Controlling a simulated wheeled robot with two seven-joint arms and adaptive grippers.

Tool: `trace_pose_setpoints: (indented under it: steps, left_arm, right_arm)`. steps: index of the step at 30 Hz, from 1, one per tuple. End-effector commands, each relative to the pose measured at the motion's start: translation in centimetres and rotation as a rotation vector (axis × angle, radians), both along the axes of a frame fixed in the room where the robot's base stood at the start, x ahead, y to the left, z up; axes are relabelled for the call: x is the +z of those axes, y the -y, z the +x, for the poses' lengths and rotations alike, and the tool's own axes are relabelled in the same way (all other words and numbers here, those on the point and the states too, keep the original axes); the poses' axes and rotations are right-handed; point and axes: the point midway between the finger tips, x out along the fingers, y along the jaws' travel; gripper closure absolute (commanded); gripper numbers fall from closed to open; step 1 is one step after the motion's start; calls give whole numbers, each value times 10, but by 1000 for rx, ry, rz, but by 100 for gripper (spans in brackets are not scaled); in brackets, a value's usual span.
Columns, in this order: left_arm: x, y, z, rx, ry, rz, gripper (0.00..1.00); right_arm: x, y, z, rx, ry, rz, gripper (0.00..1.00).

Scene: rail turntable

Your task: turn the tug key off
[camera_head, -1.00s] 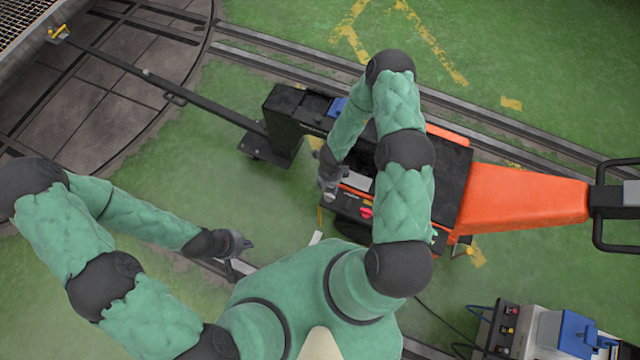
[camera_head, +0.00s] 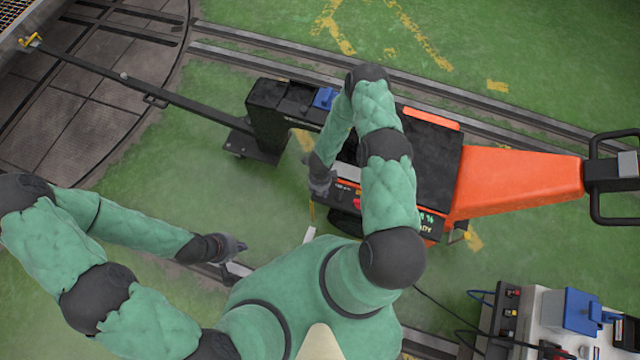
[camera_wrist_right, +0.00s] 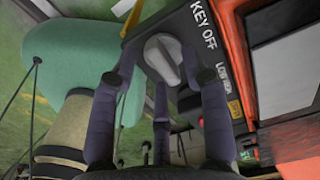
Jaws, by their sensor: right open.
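The tug (camera_head: 520,188) is orange and black, and a panel on its near side bears the key switch. In the right wrist view the key switch (camera_wrist_right: 163,58) is a round grey knob with a raised grip bar, beside the printed words KEY OFF. My right gripper (camera_wrist_right: 158,62) is open, with its dark fingers on either side of the knob; I cannot tell whether they touch it. In the head view my right gripper (camera_head: 321,180) is at the panel, and my arm hides the knob. My left gripper (camera_head: 240,247) is away from the tug, over the floor; its opening is unclear.
A tow bar (camera_head: 160,100) runs from the tug to the turntable (camera_head: 75,130). A red button (camera_head: 357,203) is on the panel near my right gripper. A grey cart with a blue box (camera_head: 572,312) stands at the lower right. Rails cross the green floor behind the tug.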

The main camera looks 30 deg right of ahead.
Motion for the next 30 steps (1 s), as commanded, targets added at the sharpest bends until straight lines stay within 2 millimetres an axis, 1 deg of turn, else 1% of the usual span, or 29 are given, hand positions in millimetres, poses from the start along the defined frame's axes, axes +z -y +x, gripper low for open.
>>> trace_pose_setpoints:
  steps: [2, 5, 6, 7, 8, 14, 20, 26, 30]
  left_arm:
    - [0, 0, 0, 0, 0, 0, 100]
    - [0, 0, 0, 0, 0, 0, 100]
    - [0, 0, 0, 0, 0, 0, 100]
    - [0, 0, 0, 0, 0, 0, 100]
    - [0, 0, 0, 0, 0, 0, 100]
    - [0, 0, 0, 0, 0, 0, 100]
    - [1, 0, 0, 0, 0, 0, 100]
    - [2, 0, 0, 0, 0, 0, 100]
    - [3, 0, 0, 0, 0, 0, 100]
  right_arm:
    - [0, 0, 0, 0, 0, 0, 54]
    - [0, 0, 0, 1, 0, 0, 79]
    - [0, 0, 0, 1, 0, 0, 90]
    - [0, 0, 0, 1, 0, 0, 99]
    - [0, 0, 0, 1, 0, 0, 100]
    - [0, 0, 0, 3, 0, 0, 100]
    - [0, 0, -1, 43, -2, 1, 100]
    - [1, 1, -1, 154, 0, 0, 100]
    - [1, 1, -1, 271, 0, 0, 100]
